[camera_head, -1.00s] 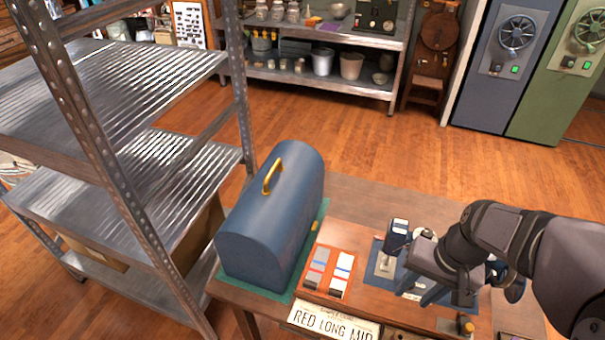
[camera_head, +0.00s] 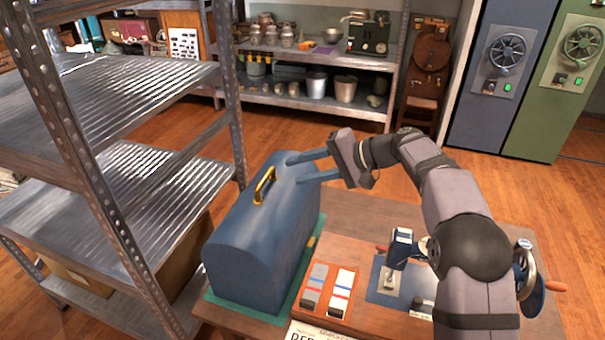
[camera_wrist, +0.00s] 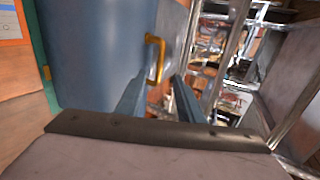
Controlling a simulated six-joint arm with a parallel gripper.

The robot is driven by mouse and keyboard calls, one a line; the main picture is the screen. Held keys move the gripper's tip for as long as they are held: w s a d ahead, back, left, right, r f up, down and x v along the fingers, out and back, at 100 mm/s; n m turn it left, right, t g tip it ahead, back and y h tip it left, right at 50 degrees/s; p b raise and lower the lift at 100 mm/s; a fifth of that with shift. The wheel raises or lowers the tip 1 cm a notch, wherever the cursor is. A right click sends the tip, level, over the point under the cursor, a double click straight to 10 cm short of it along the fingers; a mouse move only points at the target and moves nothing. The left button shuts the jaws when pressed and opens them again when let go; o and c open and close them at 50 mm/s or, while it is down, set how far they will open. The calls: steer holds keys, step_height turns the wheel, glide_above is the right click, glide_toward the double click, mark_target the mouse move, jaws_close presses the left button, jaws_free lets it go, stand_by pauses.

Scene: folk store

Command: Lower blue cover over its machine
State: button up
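The blue domed cover (camera_head: 262,235) stands upright on a green mat (camera_head: 238,308) at the left of the wooden table. A brass handle (camera_head: 264,186) arches from its top; it also shows in the wrist view (camera_wrist: 155,58). The sewing machine (camera_head: 401,250), dark blue with a handwheel at right, stands on a blue pad to the right, partly hidden behind my arm. My gripper (camera_head: 306,166) is open, its two blue fingers pointing left by the cover's upper far end, a short way from the handle. In the wrist view the handle lies beyond and between the fingertips.
A metal shelf rack (camera_head: 120,180) stands close on the left of the table. An orange card with swatches (camera_head: 328,290) lies between cover and machine. A nameplate (camera_head: 318,333) is at the front edge. Back shelves and cabinets stand far off.

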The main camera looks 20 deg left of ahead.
mark_target(267, 177)
steer(key=shift+a+r, duration=0.1)
steer(key=shift+a, duration=0.1)
steer(key=shift+p+x, duration=0.8)
steer(key=shift+x, duration=3.9)
steer(key=shift+a, duration=0.15)
jaws_close()
